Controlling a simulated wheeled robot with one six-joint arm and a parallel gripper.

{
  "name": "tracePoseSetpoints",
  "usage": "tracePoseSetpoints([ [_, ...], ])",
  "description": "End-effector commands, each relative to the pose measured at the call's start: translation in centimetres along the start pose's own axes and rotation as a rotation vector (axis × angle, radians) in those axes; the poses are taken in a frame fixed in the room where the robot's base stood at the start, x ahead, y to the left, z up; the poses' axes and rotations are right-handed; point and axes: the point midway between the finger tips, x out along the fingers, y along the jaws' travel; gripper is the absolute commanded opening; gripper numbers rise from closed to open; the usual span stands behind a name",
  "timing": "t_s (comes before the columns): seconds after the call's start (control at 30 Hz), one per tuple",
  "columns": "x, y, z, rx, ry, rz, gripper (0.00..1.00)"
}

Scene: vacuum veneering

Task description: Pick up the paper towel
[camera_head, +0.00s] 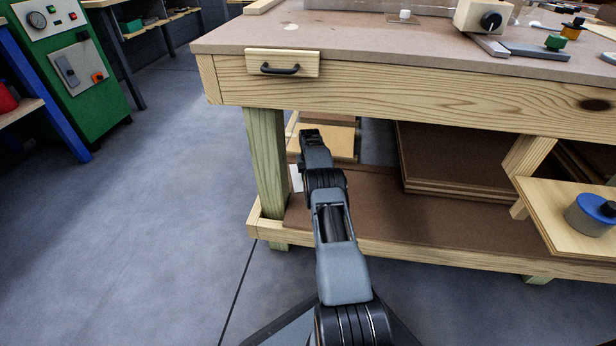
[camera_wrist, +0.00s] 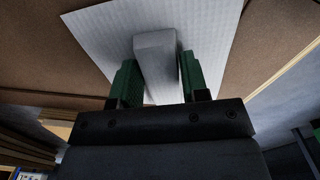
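The paper towel is a white, finely textured sheet (camera_wrist: 95,45) under my gripper in the wrist view. In the head view only a small white patch of it (camera_head: 297,179) shows at the lower shelf's left end, beside my arm. My gripper (camera_wrist: 160,80) has two green fingers apart, one on each side of a pale grey block-like piece (camera_wrist: 155,50) standing over the sheet. The right finger looks close against this piece; a sliver of white shows beside the left finger. I cannot tell whether they grip it. My arm hides the fingertips in the head view.
The wooden bench (camera_head: 400,85) with a drawer (camera_head: 283,63) stands above the brown lower shelf (camera_head: 375,215). Its leg (camera_head: 268,160) is close left of my arm. Brown boards (camera_head: 450,160) lie to the right. The floor (camera_head: 150,200) at left is clear.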

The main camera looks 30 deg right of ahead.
Motion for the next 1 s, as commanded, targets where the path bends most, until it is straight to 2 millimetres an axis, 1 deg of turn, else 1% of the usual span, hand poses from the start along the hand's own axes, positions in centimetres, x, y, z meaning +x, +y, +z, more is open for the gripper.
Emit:
tracePoseSetpoints([
  [0.03,0.0,0.0,0.0,0.0,0.0,0.0,0.36],
  [0.27,0.0,0.0,0.0,0.0,0.0,0.0,0.14],
  [0.3,0.0,0.0,0.0,0.0,0.0,0.0,0.13],
  [0.47,0.0,0.0,0.0,0.0,0.0,0.0,0.13],
  [0.53,-0.3,0.0,0.0,0.0,0.001,0.0,0.13],
  [0.67,-2.0,0.0,-0.1,0.0,0.002,0.0,0.13],
  [0.9,-6.5,0.0,0.0,0.0,0.002,0.0,0.13],
  [1.0,-8.0,0.0,0.0,0.0,0.001,0.0,0.13],
])
